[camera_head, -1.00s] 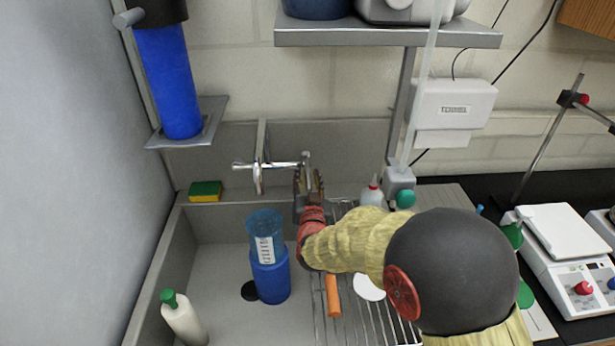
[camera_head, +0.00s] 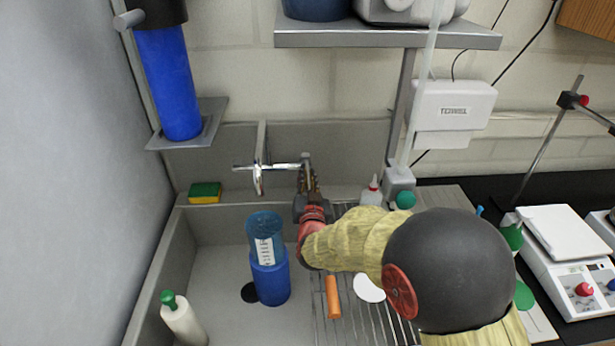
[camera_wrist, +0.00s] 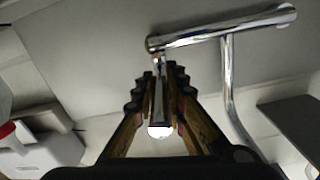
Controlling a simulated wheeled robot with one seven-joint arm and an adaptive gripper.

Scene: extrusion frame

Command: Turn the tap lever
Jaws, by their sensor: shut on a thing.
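The chrome tap (camera_head: 260,168) is mounted on the wall above the sink, with a horizontal bar and a spout. Its lever (camera_head: 306,160) is at the right end of the bar. My gripper (camera_head: 309,185) reaches up to the lever from below. In the wrist view the tap bar (camera_wrist: 220,28) crosses the top right, and the lever (camera_wrist: 160,90) runs down from its end between my fingers. My gripper (camera_wrist: 160,100) is shut on the lever, a finger on each side. The fingers partly hide the lever in the head view.
A blue cylinder (camera_head: 270,278) stands in the sink, left of my arm. A white bottle (camera_head: 183,318) with a green cap is at the front left. A sponge (camera_head: 205,192) lies on the sink's back ledge. A drying rack with an orange rod (camera_head: 333,297) lies below my arm.

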